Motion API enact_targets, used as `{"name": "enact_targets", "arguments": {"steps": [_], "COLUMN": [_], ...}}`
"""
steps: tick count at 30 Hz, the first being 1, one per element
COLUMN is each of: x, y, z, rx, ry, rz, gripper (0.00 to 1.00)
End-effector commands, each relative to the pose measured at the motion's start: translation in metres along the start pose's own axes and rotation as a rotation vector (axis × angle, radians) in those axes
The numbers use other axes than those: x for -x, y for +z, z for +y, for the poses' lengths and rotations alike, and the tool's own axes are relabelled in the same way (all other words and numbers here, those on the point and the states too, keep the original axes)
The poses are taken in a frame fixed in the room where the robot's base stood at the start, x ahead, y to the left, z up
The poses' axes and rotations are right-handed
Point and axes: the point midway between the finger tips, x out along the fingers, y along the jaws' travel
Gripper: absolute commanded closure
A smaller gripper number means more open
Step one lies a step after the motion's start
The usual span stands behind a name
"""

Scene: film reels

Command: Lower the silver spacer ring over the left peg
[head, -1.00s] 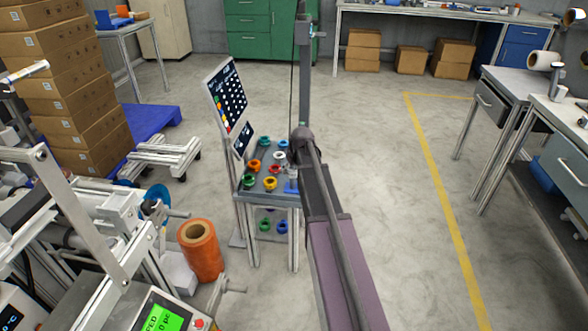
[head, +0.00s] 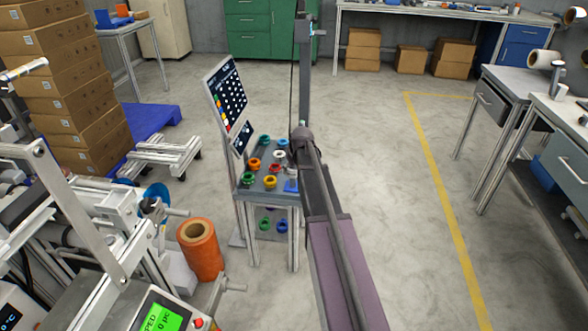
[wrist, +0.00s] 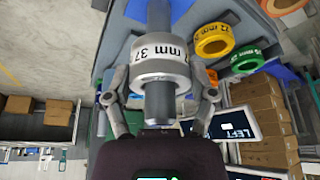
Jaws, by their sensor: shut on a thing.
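The silver spacer ring (wrist: 160,70) is a wide pale metal collar with dark lettering that includes "37" and "mm". My gripper (wrist: 160,98) is shut on it in the wrist view, one finger on each side. A grey upright peg (wrist: 160,104) shows on both sides of the ring, so the ring appears to be around it. The ring's seating depth is hard to tell. In the head view my arm hides the gripper at the small table (head: 262,197).
Green, orange, yellow, red and white rings stand on the small table. A tilted screen (head: 226,95) stands at the table's left. Floor to the right is clear.

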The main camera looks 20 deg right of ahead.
Motion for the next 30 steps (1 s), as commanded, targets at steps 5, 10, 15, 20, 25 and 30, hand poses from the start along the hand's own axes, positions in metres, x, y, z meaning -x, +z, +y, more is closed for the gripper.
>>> {"name": "enact_targets", "arguments": {"steps": [5,10,15,20,25,30], "x": [0.0002,0.0001,0.0001,0.0001,0.0001,0.0001], "y": [-0.0001,-0.0001,-0.0001,-0.0001,0.0000,-0.0001], "z": [-0.0001,-0.0001,-0.0002,-0.0002,-0.0001,-0.0001], "rx": [0.000,0.000,0.000,0.000,0.000,0.000], "ry": [0.000,0.000,0.000,0.000,0.000,0.000], "rz": [0.000,0.000,0.000,0.000,0.000,0.000], "gripper": [0.07,0.00,0.00,0.00,0.00,0.00]}}
